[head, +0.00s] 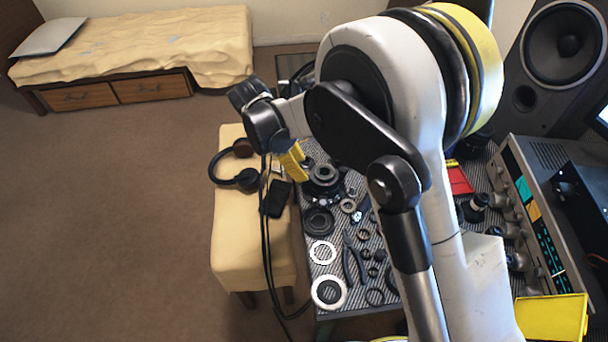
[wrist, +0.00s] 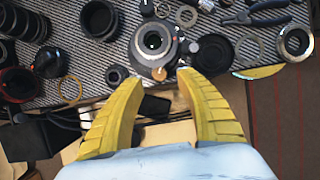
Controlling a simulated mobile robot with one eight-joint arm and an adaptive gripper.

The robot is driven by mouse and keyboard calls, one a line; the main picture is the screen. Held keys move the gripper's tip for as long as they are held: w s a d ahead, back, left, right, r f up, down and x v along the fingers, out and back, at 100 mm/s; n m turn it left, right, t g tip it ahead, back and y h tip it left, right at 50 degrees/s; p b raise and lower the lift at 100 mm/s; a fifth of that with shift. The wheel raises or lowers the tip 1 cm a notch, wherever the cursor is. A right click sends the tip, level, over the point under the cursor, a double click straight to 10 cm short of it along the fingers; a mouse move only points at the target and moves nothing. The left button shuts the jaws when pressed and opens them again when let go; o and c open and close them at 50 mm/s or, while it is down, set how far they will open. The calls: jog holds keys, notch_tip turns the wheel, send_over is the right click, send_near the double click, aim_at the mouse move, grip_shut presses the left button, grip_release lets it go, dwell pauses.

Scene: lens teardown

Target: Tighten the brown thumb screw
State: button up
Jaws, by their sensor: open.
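The brown thumb screw (wrist: 159,74) shows as a small tan disc at the near edge of a dark ring-shaped lens part (wrist: 153,41) in the wrist view. My gripper (wrist: 161,78) is open, with one yellow finger on each side of the screw in the picture. I cannot tell the height gap, and neither finger clearly touches it. In the head view my gripper (head: 298,172) is over the table's left edge, beside the lens part (head: 322,178). The screw cannot be made out there.
The striped mat (head: 333,258) is crowded with rings, lens parts and pliers (head: 354,262). A cushioned bench (head: 240,225) with headphones (head: 247,180) and a dark phone-like object (head: 276,198) stands left of it. Electronics (head: 530,215) stand at right. Open floor lies farther left.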

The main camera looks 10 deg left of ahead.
jog(key=shift+b+x, duration=0.35)
jog(key=shift+x, duration=1.15)
jog(key=shift+r, duration=0.1)
grip_shut()
jog(key=shift+m, duration=0.3)
jog(key=shift+w+m+g+p, duration=0.1)
jog(key=shift+m+g+p, duration=0.7)
jog(key=shift+m, duration=1.9)
jog(key=shift+g+b, duration=0.3)
jog(key=shift+g, duration=0.1)
